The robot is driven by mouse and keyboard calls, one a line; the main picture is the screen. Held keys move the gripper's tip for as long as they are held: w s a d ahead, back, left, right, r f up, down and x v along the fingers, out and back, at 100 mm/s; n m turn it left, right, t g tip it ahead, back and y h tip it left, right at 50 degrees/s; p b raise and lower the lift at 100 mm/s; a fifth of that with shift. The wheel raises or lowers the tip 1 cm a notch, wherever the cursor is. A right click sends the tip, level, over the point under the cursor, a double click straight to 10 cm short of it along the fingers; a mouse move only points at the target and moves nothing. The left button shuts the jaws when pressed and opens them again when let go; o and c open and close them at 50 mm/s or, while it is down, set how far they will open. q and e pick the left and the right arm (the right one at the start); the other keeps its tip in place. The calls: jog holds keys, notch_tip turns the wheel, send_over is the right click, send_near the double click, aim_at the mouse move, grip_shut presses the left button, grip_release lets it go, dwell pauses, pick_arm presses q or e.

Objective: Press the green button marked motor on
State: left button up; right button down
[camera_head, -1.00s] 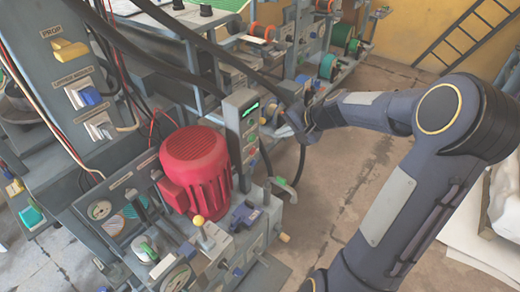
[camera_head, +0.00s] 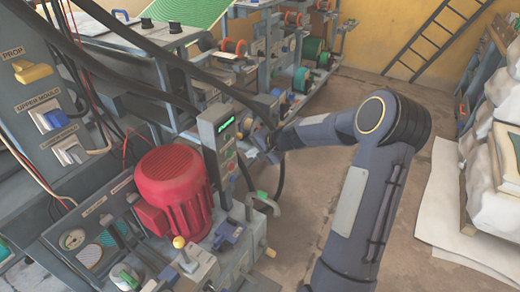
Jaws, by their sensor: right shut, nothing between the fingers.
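A grey control box (camera_head: 208,134) with a lit green display (camera_head: 226,126) stands upright behind the red motor (camera_head: 174,180). Below the display, on the face toward my right arm, is a column of small buttons. One of them looks like a green button (camera_head: 229,154); its label is too small to read. My right gripper (camera_head: 256,148) is shut and empty, close to the right of the button column. I cannot tell whether it touches the box. My left gripper is not in view.
Black cables cross above the control box. A panel with a yellow switch (camera_head: 33,72) and a blue-and-white switch (camera_head: 53,119) is at the left. A rack with coloured spools (camera_head: 303,78) stands behind. Open floor lies right of the machine, with white sacks (camera_head: 495,165) farther right.

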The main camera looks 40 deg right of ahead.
aim_at(231, 154)
jog(key=w, duration=0.1)
jog(key=w+a+f, duration=0.1)
jog(key=w, duration=0.1)
jog(key=w+a, duration=0.1)
jog(key=shift+w+f, duration=0.35)
jog(key=shift+w, duration=0.05)
jog(key=shift+w+a+p, duration=0.15)
jog(key=shift+w+p, duration=0.15)
jog(key=shift+w, duration=0.1)
